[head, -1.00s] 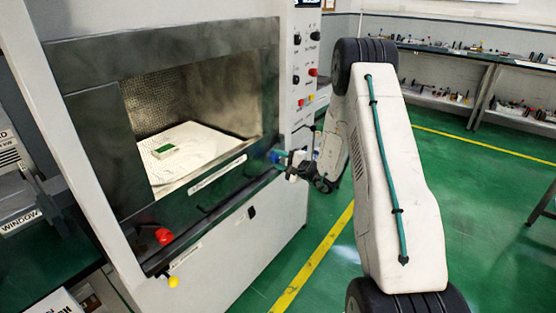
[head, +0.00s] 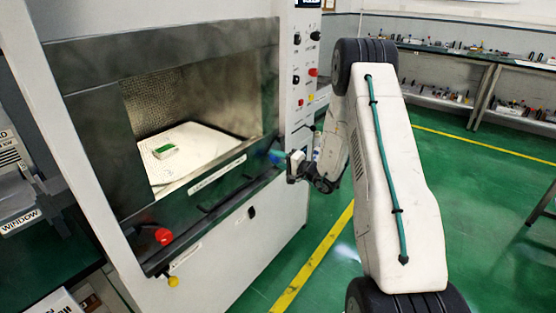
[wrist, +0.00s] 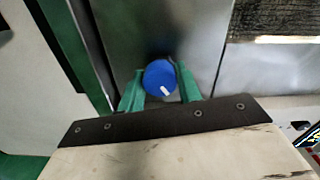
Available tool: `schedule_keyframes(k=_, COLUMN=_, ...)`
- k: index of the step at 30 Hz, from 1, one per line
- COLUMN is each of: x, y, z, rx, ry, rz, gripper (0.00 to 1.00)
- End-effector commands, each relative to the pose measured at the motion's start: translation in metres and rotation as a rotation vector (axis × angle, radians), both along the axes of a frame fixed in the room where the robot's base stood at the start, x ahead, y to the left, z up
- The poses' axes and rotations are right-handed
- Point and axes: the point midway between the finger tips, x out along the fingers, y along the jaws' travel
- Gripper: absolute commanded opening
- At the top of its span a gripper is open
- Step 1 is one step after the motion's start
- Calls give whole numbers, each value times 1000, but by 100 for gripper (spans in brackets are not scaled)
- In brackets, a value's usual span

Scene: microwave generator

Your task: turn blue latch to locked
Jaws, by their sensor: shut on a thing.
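The blue latch (wrist: 159,77) is a round knob with a short white mark, which points down and to the right in the wrist view. My gripper (wrist: 160,84) has its two green fingers on either side of the knob and is shut on it. In the head view the blue latch (head: 275,156) shows small at the right end of the machine's front edge. My gripper (head: 281,158) reaches it there from the right, and its fingers are hard to make out.
The chamber's window (head: 200,125) shows a white tray (head: 215,143) with a small green-and-white block (head: 165,151) on it. A red knob (head: 163,236) is at the front left. A control panel (head: 305,70) is above my gripper.

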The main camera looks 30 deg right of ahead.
Motion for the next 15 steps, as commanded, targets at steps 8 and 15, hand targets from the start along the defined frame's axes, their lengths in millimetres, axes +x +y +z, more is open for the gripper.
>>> schedule_keyframes(k=8, x=-1, y=0, z=-1, rx=1, ry=1, rz=0, gripper=54)
schedule_keyframes(k=15, x=0, y=0, z=0, rx=1, ry=1, rz=0, gripper=56)
